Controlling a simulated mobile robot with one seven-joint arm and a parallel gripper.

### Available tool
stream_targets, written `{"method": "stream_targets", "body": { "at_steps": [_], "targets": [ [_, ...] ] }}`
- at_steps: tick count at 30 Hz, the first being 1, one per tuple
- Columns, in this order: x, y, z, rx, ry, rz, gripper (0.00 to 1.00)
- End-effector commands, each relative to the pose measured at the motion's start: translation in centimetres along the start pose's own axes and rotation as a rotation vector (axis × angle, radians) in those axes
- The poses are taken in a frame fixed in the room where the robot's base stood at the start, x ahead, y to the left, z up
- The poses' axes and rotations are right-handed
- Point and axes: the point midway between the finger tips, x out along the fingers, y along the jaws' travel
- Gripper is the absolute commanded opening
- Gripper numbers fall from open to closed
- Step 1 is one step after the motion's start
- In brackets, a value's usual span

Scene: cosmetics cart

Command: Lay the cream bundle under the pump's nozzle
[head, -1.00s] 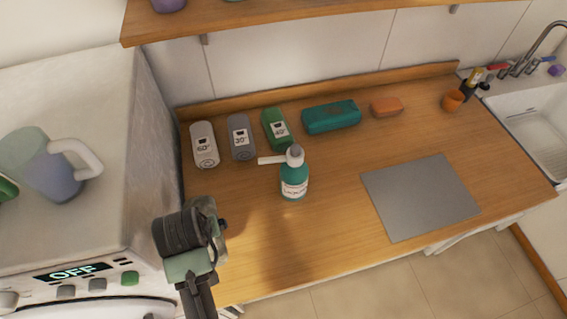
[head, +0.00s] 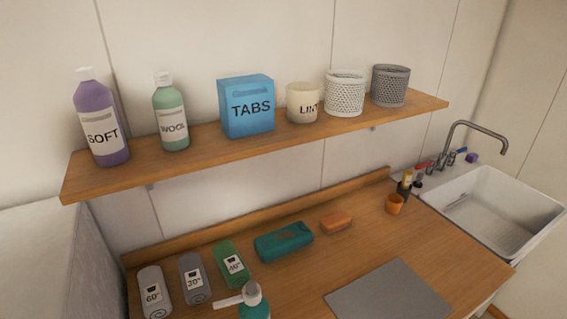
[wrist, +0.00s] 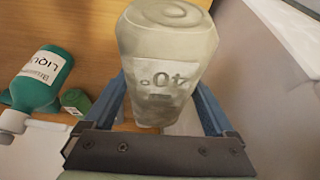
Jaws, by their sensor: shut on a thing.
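The cream bundle (wrist: 165,45), marked 40°, fills the middle of the wrist view. My gripper (wrist: 163,92) is shut on it, with a blue finger on each side. The teal pump bottle (wrist: 42,76) lies to the left in the wrist view, apart from the bundle, with its white nozzle (wrist: 14,121) at the left edge. In the head view the pump (head: 255,303) is cut off by the bottom edge, and its nozzle (head: 229,300) points left. My gripper and the cream bundle are outside the head view.
A white 60° bundle (head: 154,290), a grey 30° bundle (head: 194,279) and a green 40° bundle (head: 231,263) lie behind the pump. A teal pack (head: 283,242), orange bar (head: 336,221) and grey mat (head: 388,296) are rightward. A shelf (head: 200,143) overhangs the back.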

Motion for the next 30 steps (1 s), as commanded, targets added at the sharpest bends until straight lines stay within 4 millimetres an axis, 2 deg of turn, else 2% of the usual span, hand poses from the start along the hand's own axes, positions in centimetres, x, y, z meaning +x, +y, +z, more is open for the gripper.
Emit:
{"method": "stream_targets", "body": {
  "at_steps": [2, 5, 8, 12, 15, 18, 23, 30],
  "targets": [
    [0.1, 0.6, 0.2, 0.016, 0.001, 0.006, 0.22],
    [0.4, 2.9, 1.0, 0.072, 0.000, 0.025, 0.22],
    [0.6, 6.7, 2.5, 0.167, 0.001, 0.060, 0.22],
    [0.5, 12.8, 5.8, 0.329, 0.001, 0.124, 0.22],
    [0.0, 16.4, 8.4, 0.430, 0.002, 0.169, 0.22],
    [-0.5, 18.9, 10.5, 0.505, 0.002, 0.204, 0.22],
    [-1.0, 20.8, 12.4, 0.567, 0.002, 0.234, 0.22],
    [-1.2, 21.1, 12.6, 0.576, 0.002, 0.239, 0.22]
  ]
}}
